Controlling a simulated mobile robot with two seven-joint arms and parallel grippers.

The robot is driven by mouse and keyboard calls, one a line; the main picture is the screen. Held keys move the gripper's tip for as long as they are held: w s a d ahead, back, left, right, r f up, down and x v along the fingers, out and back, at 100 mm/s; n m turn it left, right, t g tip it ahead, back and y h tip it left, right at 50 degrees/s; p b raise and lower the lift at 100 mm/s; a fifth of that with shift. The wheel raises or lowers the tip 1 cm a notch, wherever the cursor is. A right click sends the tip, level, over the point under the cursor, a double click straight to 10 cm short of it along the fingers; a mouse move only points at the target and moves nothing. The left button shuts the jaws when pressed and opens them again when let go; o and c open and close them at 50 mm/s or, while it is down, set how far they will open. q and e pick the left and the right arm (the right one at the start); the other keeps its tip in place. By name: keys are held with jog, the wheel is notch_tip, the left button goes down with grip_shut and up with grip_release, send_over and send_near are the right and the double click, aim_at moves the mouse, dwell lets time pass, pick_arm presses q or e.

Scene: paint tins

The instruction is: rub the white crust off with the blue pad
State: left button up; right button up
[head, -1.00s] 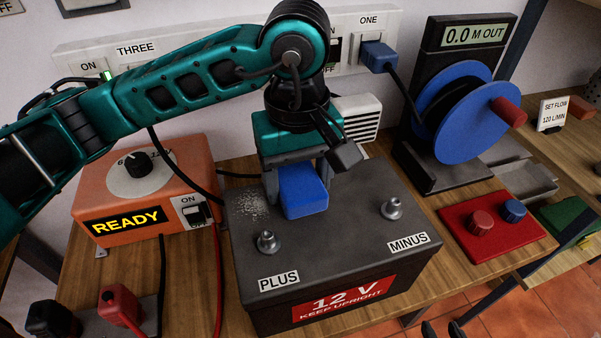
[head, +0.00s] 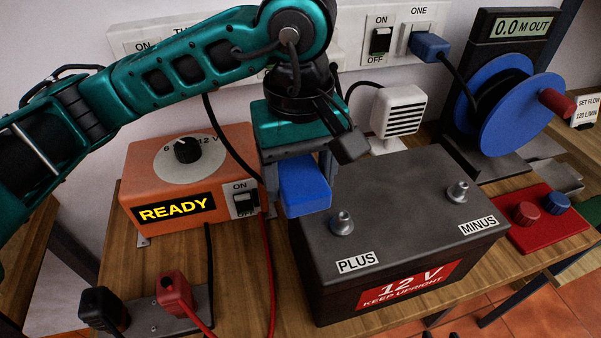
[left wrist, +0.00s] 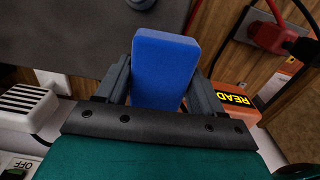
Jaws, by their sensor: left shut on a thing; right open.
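My left gripper (head: 302,182) is shut on the blue pad (head: 305,193); the pad also shows between the two fingers in the left wrist view (left wrist: 165,72). The pad is at the back left corner of the dark grey battery (head: 400,205), over its left edge. I cannot tell whether it touches the top. No white crust shows on the visible battery top; any under or behind the pad is hidden. The plus post (head: 342,223) is just right of and in front of the pad, and the minus post (head: 457,192) is farther right. My right gripper is not in view.
An orange charger (head: 190,185) reading READY stands left of the battery. Black and red clamps (head: 174,292) sit on a plate at front left, with a red cable near the battery. A white vented block (head: 398,112) and a blue reel (head: 520,110) stand behind.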

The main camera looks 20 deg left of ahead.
pick_arm(q)
notch_tip(320, 180, up, 4)
jog(key=shift+d+r+p, duration=0.1)
jog(key=shift+p, duration=0.9)
jog(key=shift+r+p, duration=0.85)
jog(key=shift+r, duration=1.15)
